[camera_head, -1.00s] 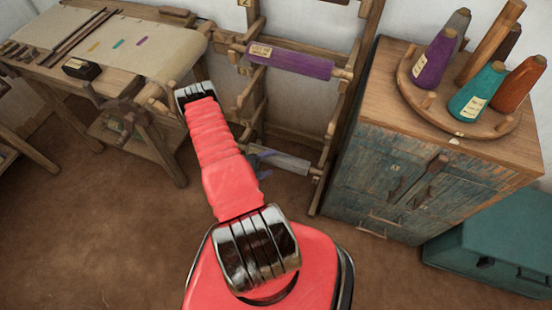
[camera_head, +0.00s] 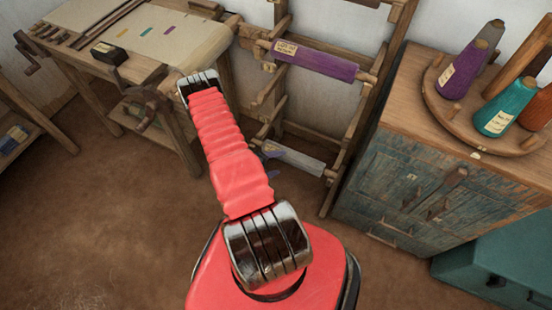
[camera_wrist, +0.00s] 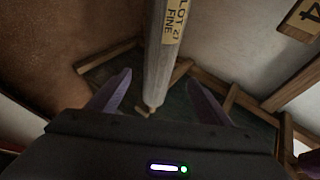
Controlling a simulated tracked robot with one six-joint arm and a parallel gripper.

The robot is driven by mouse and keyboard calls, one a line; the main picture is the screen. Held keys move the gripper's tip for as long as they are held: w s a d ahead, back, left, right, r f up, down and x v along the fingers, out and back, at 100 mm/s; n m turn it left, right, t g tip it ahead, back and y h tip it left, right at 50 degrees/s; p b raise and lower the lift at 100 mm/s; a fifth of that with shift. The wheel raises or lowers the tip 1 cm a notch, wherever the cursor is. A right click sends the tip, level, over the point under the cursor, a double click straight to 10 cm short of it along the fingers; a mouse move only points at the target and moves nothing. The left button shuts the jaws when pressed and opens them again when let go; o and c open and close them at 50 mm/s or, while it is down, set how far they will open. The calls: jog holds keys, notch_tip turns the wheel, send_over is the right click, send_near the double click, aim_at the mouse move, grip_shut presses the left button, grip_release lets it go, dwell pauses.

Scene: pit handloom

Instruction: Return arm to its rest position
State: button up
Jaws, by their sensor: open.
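My red arm (camera_head: 228,155) stretches forward, away from my body, in the head view. My gripper (camera_wrist: 158,80) shows in the wrist view with its two purple-grey fingers spread apart. In the head view, the arm hides most of it. A pale grey roll (camera_head: 295,159) sits low on the wooden rack, just right of the gripper. In the wrist view the grey roll (camera_wrist: 157,62), with a tan label, runs through the gap seen between the fingers. I see no finger touching it, and its depth against the fingertips is unclear.
The wooden rack (camera_head: 345,125) also bears a purple roll (camera_head: 315,61). A wooden loom table (camera_head: 72,55) with cloth stands at left. The brown floor (camera_head: 110,220) is open at lower left.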

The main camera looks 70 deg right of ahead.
dwell(0.5)
jog(key=s+a+r+m+g+y, duration=0.35)
jog(key=s+a+r+m, duration=0.2)
jog(key=m, duration=0.65)
jog(key=w+a+r+m+t+y, duration=0.1)
jog(key=w+a+r+m, duration=0.4)
jog(key=r, duration=0.4)
jog(key=w+a+r+m+t+y, duration=0.1)
jog(key=w+a+r+m+y, duration=0.1)
jog(key=w+a+r+m, duration=0.35)
jog(key=w+a+r+m+t+y, duration=0.1)
jog(key=w+a+r+m, duration=0.15)
jog(key=r+m, duration=0.65)
jog(key=w+a+r+t+y, duration=0.1)
jog(key=a+r+t, duration=0.5)
jog(key=a+r, duration=0.7)
jog(key=w+a+r+t+y, duration=0.1)
jog(key=w+a+r+t, duration=0.2)
jog(key=a+r, duration=0.9)
notch_tip(320, 180, up, 8)
jog(key=m+t, duration=0.1)
jog(key=t, duration=0.2)
jog(key=shift+w+a+f, duration=0.15)
jog(key=shift+w+a, duration=0.2)
jog(key=shift+w, duration=0.05)
